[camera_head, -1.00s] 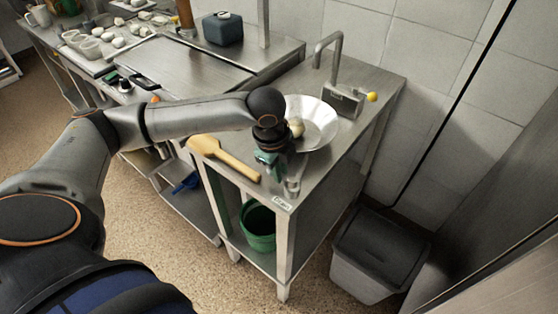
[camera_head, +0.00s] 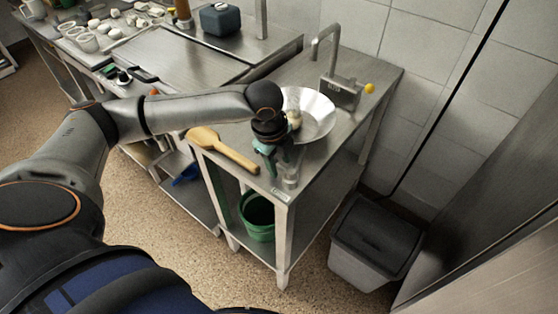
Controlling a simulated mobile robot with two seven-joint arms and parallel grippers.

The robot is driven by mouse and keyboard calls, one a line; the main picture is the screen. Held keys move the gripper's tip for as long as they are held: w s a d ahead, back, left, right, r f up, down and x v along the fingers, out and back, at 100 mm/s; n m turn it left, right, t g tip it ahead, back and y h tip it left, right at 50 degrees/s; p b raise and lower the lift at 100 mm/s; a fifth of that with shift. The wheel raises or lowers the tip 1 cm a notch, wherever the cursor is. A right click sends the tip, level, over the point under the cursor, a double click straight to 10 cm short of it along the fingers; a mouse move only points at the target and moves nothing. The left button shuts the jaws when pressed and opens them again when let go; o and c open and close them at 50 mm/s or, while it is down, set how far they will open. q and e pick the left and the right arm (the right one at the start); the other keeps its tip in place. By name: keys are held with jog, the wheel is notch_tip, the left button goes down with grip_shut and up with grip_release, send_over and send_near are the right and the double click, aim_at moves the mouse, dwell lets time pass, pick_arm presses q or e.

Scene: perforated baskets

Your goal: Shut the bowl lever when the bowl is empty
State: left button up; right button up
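A shiny metal bowl (camera_head: 320,112) sits on the steel table, and a pale roundish thing (camera_head: 294,119) shows inside its left side, partly behind my arm. A grey box with a curved metal pipe (camera_head: 339,92) stands behind the bowl. It has a yellow knob (camera_head: 369,88) on its right, and I cannot tell whether this is the bowl lever. My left gripper (camera_head: 276,166) points down at the table's front corner, in front of the bowl, close to a small metallic or clear cylinder (camera_head: 291,173). Its fingers are too small and overlapped to tell their opening. My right gripper is not in view.
A wooden paddle (camera_head: 222,149) lies on the table left of my gripper. A green bucket (camera_head: 257,217) stands on the lower shelf. A grey lidded bin (camera_head: 375,240) stands on the floor at right. A counter (camera_head: 175,66) with several small items extends left.

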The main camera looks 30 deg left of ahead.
pick_arm(q)
notch_tip(320, 180, up, 12)
jog(key=s+p, duration=0.1)
jog(key=s, duration=0.1)
jog(key=shift+s+a+r, duration=0.15)
jog(key=shift+s, duration=0.1)
dwell(0.6)
jog(key=w+d+f+n+t+h, duration=0.2)
jog(key=d+f+n+t+h, duration=0.35)
jog(key=d+f, duration=1)
jog(key=s+a+f+n+t+y, duration=0.1)
jog(key=s+a+f+n, duration=0.2)
jog(key=s+f+n, duration=0.2)
jog(key=s+a+f+n+y, duration=0.2)
jog(key=s+f+n, duration=0.4)
jog(key=s+f, duration=0.3)
jog(key=shift+s+a+f+t, duration=0.25)
jog(key=shift+s+a+t, duration=0.05)
jog(key=shift+a+t, duration=0.1)
jog(key=shift+n, duration=0.25)
